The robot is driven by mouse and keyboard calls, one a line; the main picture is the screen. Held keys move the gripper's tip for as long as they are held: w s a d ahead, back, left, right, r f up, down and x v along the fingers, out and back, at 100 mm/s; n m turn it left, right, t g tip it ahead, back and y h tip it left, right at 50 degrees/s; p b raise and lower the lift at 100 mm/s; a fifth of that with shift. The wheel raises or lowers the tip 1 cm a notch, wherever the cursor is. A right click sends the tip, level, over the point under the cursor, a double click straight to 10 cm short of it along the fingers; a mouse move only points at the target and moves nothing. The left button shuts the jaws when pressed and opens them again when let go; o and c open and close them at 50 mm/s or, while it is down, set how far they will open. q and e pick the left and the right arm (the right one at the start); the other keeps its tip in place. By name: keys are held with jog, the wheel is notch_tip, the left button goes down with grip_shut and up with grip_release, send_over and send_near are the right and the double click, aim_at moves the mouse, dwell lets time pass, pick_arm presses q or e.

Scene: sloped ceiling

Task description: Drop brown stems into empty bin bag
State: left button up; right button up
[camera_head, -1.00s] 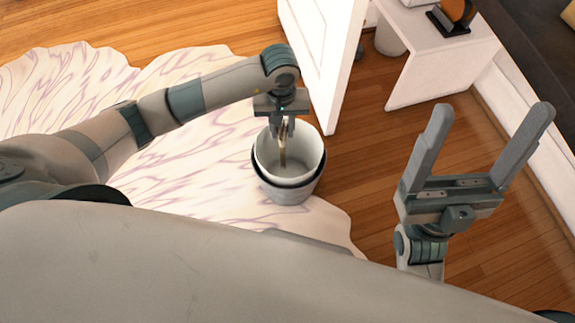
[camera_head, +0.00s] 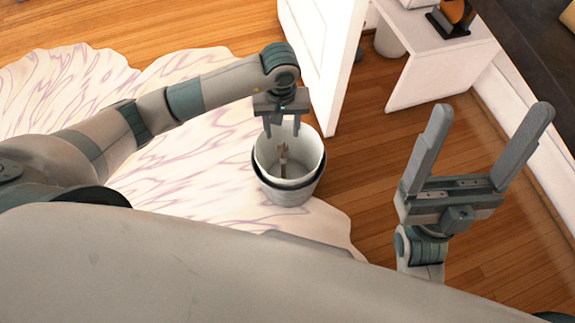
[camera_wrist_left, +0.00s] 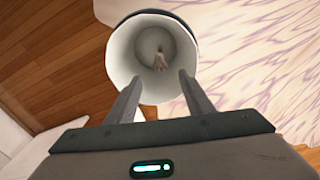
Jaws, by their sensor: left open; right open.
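The bin (camera_head: 284,190) stands on the edge of the pale rug, with a white bag or liner (camera_head: 308,153) inside it. The brown stems (camera_head: 283,158) are inside the white liner, below my left gripper and apart from its fingers. In the left wrist view the stems (camera_wrist_left: 160,62) show small inside the bin's white mouth (camera_wrist_left: 122,60). My left gripper (camera_head: 282,131) is open and empty over the far rim of the bin; its fingers also show in the left wrist view (camera_wrist_left: 160,95). My right gripper (camera_head: 490,135) is open and empty, to the right over the wood floor.
A white upright panel (camera_head: 322,60) stands just behind the bin. A white table (camera_head: 450,65) with an orange and black object (camera_head: 452,18) is at the back right. The wood floor (camera_head: 360,170) right of the bin is clear.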

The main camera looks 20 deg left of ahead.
pick_arm(q)
notch_tip(320, 180, up, 16)
jog(key=p, duration=0.3)
jog(key=shift+r, duration=0.15)
pick_arm(e)
jog(key=w+a+f+m+g+h, duration=0.1)
jog(key=w+a+f+g+h, duration=0.1)
jog(key=a+f+g, duration=0.2)
jog(key=shift+f, duration=0.9)
jog(key=shift+w+r, duration=0.1)
jog(key=shift+r, duration=0.1)
